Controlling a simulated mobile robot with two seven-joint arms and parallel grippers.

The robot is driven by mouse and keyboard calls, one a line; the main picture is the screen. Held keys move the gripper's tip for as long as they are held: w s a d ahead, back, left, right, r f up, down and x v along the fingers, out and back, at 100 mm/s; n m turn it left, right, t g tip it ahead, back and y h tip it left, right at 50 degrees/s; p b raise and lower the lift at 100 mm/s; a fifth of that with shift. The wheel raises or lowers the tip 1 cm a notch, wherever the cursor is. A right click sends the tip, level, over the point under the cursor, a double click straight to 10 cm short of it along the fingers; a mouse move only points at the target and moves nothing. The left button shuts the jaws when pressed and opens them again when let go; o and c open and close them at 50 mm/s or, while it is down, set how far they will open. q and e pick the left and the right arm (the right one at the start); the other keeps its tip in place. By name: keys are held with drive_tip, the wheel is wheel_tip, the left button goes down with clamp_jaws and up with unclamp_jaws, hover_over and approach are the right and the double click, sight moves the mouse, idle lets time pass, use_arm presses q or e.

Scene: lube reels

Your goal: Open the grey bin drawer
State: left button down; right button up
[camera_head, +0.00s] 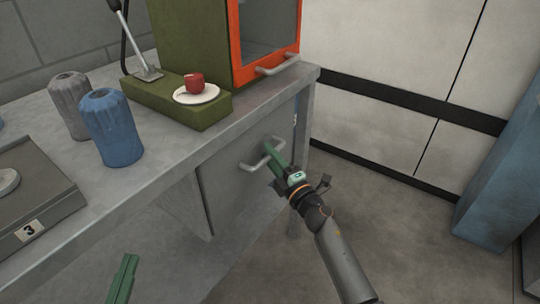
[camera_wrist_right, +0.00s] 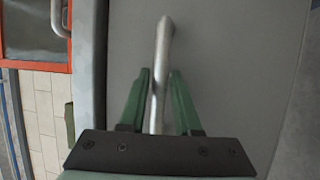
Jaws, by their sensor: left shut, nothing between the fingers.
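The grey bin drawer (camera_head: 230,190) is under the worktop, its flat front level with the bench front, with no clear gap at its edges. Its pale bar handle (camera_head: 248,167) also shows in the right wrist view (camera_wrist_right: 164,38). My right gripper (camera_head: 273,152) is at the handle. In the right wrist view its two green fingers (camera_wrist_right: 161,75) stand on either side of the bar, with narrow gaps, so it looks partly open around it. My left gripper (camera_head: 130,258) shows only as green fingers at the bottom edge, shut and empty, away from the drawer.
A blue unit (camera_head: 505,170) stands at right. The floor (camera_head: 400,235) before the drawer is clear.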

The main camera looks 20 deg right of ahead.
clamp_jaws()
idle(1.1)
